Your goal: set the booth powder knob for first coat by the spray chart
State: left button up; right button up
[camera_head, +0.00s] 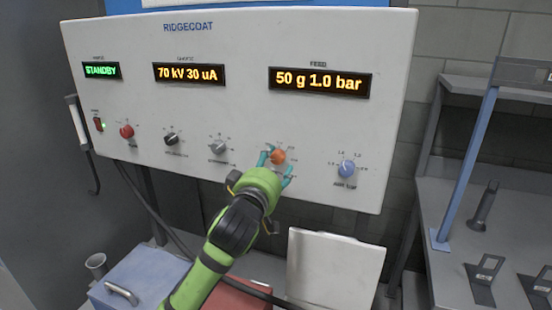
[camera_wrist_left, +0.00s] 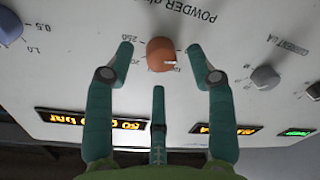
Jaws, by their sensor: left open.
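The orange powder knob (camera_head: 278,156) sits on the white RIDGECOAT panel (camera_head: 240,90), below the feed display (camera_head: 320,81), which reads "50 g 1.0 bar". My left gripper (camera_head: 275,168) is open at the knob, with teal fingers on either side of it. In the left wrist view, the orange knob (camera_wrist_left: 161,54) stands between the spread fingers, with gaps on both sides. The label "POWDER g/" and the numbers 250 and 20 show near it; the rest of its scale is hidden or blurred. No spray chart is readable.
A blue knob (camera_head: 346,169) is right of the powder knob; a grey knob (camera_head: 218,147), a black knob (camera_head: 171,139) and a red knob (camera_head: 127,131) are left. Other displays read "STANDBY" (camera_head: 101,71) and "70 kV 30 uA" (camera_head: 189,73). A grey shelf (camera_head: 460,230) stands right.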

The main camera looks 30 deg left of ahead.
pick_arm(q)
jog(key=shift+x, duration=1.1)
grip_shut()
